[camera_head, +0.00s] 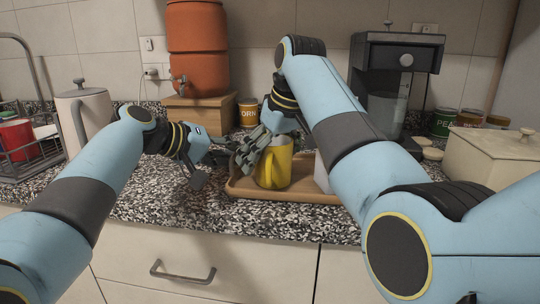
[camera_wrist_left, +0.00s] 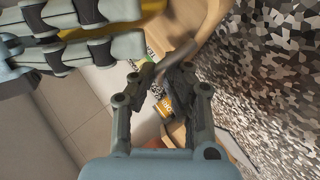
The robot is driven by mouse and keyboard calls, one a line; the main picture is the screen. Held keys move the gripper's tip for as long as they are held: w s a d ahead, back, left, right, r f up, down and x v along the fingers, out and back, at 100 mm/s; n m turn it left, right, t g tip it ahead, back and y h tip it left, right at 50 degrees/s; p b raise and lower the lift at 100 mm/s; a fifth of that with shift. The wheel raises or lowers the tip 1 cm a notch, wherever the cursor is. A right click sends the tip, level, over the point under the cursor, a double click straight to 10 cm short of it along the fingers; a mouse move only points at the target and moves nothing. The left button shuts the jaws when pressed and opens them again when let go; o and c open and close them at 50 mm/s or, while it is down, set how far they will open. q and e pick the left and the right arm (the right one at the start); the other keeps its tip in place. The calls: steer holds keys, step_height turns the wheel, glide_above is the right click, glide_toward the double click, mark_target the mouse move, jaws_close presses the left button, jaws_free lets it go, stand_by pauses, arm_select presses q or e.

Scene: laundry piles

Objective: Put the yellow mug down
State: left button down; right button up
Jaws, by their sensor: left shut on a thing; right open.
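The yellow mug (camera_head: 277,166) stands upright on the wooden tray (camera_head: 300,194), with its handle facing me. My right gripper (camera_head: 250,150) is open at the mug's upper left; its fingers hide part of the rim. I cannot tell whether they touch it. My left gripper (camera_head: 216,160) is left of the mug and apart from it. In the left wrist view its fingertips (camera_wrist_left: 163,76) are close together around something dark that I cannot make out. My right gripper's fingers (camera_wrist_left: 80,38) show at that view's upper left.
A white item (camera_head: 321,172) is beside the mug on the tray, partly behind my right arm. A corn can (camera_head: 248,113) and an orange dispenser (camera_head: 197,50) on a wooden stand are behind. A kettle (camera_head: 88,118) is left. The speckled counter (camera_head: 150,205) is clear in front.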

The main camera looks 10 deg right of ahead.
steer(key=v, duration=0.7)
steer(key=shift+r, duration=0.35)
arm_select(q)
steer(key=c, duration=1.3)
jaws_free()
steer(key=shift+a, duration=0.1)
